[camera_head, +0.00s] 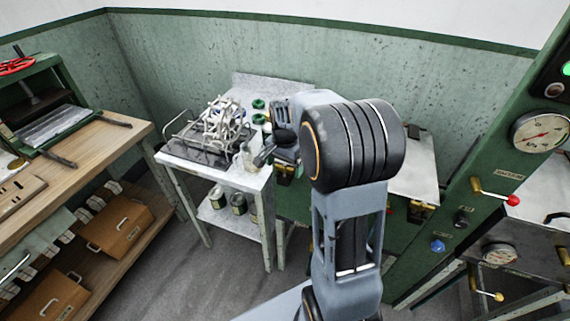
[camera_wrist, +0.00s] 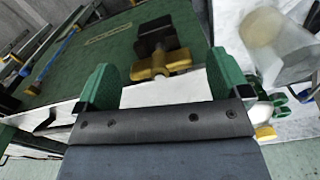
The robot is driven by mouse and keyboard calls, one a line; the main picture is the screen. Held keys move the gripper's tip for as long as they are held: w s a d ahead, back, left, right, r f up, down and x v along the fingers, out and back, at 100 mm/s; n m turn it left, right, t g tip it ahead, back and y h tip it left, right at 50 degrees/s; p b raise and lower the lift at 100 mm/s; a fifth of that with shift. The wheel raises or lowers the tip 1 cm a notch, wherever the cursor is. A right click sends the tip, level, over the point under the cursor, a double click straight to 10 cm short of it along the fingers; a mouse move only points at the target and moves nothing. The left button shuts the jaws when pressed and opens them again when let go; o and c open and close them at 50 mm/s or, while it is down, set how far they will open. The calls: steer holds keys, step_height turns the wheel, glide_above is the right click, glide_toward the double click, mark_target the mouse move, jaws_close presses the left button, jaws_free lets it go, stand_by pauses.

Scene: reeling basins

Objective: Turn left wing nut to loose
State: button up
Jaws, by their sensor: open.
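A brass-yellow wing nut (camera_wrist: 165,63) with a dark block behind it shows in the wrist view, in front of a green panel (camera_wrist: 100,50). My gripper (camera_wrist: 159,66) is open, with one green finger on each side of the wing nut in the picture. The fingers look apart from it, and I cannot tell the depth gap. In the head view, a small brass fitting (camera_head: 285,174) shows at the green cabinet's left part, just below my wrist. A second brass fitting (camera_head: 420,213) is at its right. My arm hides the cabinet's middle, and my fingertips are not clear there.
A white table (camera_head: 177,164) with a wire rack (camera_head: 218,122) and jars stands left of the cabinet. In the wrist view, a clear vessel (camera_wrist: 285,45) is close by on the right. A green gauge post (camera_head: 470,200) stands at the right. Floor is open at front left.

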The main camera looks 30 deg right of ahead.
steer(key=c, duration=0.9)
steer(key=shift+c, duration=0.2)
steer(key=shift+n, duration=0.3)
steer(key=n, duration=0.3)
steer(key=shift+n, duration=0.4)
steer(key=n, duration=0.4)
steer(key=shift+n, duration=0.3)
steer(key=n, duration=0.4)
steer(key=shift+p, duration=0.3)
steer(key=shift+n, duration=2.4)
